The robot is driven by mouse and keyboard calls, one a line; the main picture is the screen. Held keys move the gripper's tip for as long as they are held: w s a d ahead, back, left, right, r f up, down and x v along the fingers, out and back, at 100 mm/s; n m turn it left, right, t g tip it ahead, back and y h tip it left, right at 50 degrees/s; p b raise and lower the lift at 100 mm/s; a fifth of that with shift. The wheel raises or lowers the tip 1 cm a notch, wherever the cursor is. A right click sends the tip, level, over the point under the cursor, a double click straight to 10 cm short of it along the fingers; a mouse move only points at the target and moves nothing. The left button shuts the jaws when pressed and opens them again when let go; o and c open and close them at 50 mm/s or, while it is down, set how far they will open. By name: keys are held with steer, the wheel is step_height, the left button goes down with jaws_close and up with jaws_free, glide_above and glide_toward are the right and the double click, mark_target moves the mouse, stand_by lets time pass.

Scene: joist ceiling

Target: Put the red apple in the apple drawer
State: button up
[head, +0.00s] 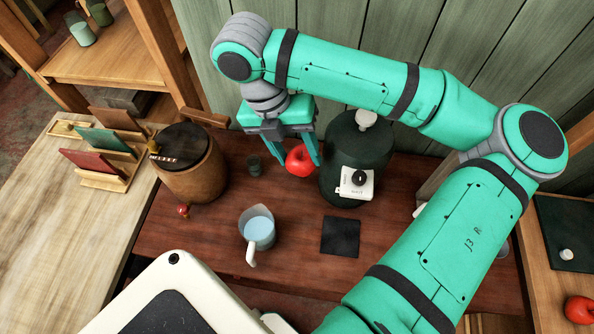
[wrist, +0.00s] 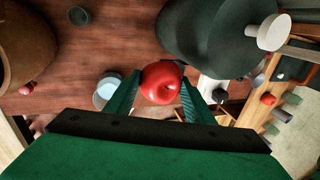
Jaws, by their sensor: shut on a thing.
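The red apple (head: 299,159) is between the fingers of my gripper (head: 293,155), which is shut on it above the dark wooden table. The apple also shows in the wrist view (wrist: 161,82), between my two green fingers (wrist: 155,92). Another red apple (head: 579,309) lies at the far right edge of the head view, on a wooden surface. I cannot make out an apple drawer for certain in either view.
A dark green canister (head: 342,150) stands just right of my gripper. A wooden barrel (head: 190,172), a small dark cup (head: 254,165), a pitcher of pale liquid (head: 257,230) and a black square mat (head: 341,236) are on the table (head: 300,275). A card rack (head: 100,178) stands left.

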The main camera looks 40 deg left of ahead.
mark_target(297, 152)
step_height(297, 152, up, 8)
steer(key=shift+r, duration=0.1)
steer(key=shift+a, duration=0.1)
stand_by(0.3)
